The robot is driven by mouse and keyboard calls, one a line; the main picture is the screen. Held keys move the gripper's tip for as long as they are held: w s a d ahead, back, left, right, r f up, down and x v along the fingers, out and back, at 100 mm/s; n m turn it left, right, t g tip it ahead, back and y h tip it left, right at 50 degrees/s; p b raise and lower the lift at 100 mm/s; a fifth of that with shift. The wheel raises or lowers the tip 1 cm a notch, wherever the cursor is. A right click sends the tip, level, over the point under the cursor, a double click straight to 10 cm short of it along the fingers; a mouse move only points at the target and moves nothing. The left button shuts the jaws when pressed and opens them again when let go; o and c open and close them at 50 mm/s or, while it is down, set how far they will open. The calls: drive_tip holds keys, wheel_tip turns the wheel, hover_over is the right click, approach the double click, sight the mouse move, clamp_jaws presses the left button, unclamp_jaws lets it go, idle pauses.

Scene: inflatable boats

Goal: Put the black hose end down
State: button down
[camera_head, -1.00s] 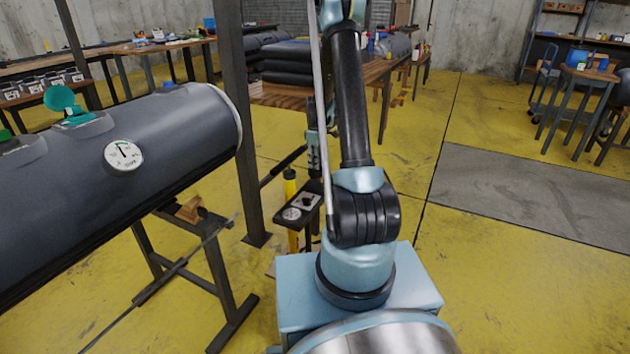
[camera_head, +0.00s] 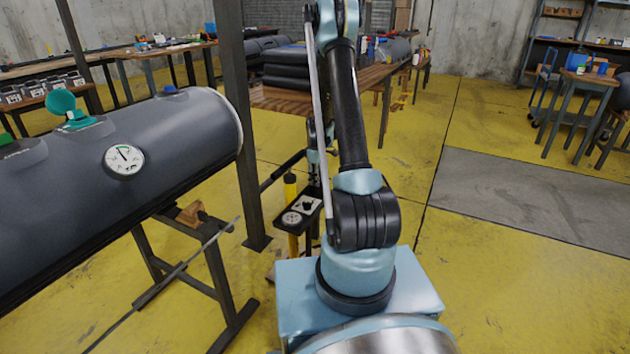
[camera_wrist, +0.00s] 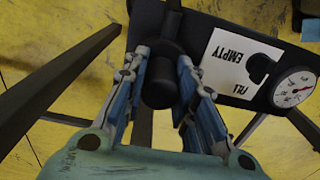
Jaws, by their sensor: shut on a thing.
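The black hose end (camera_wrist: 158,88) is a dark cylinder between the blue-grey fingers of my gripper (camera_wrist: 162,57) in the wrist view. My gripper is shut on it, with a finger on each side. The hose end is just in front of the black pump panel (camera_wrist: 232,18), overlapping its edge in the picture; I cannot tell whether they touch. In the head view my gripper is mostly hidden behind my arm, and I cannot make out the hose end there.
The panel bears a FILL/EMPTY label (camera_wrist: 231,62) and a dial gauge (camera_wrist: 294,88). It tops a stand beside a yellow cylinder (camera_head: 291,190). A dark post (camera_head: 237,120) and the grey boat tube (camera_head: 180,135) are at left. Open yellow floor (camera_head: 500,290) lies at right.

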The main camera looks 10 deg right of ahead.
drive_tip(key=c, duration=1.3)
unclamp_jaws()
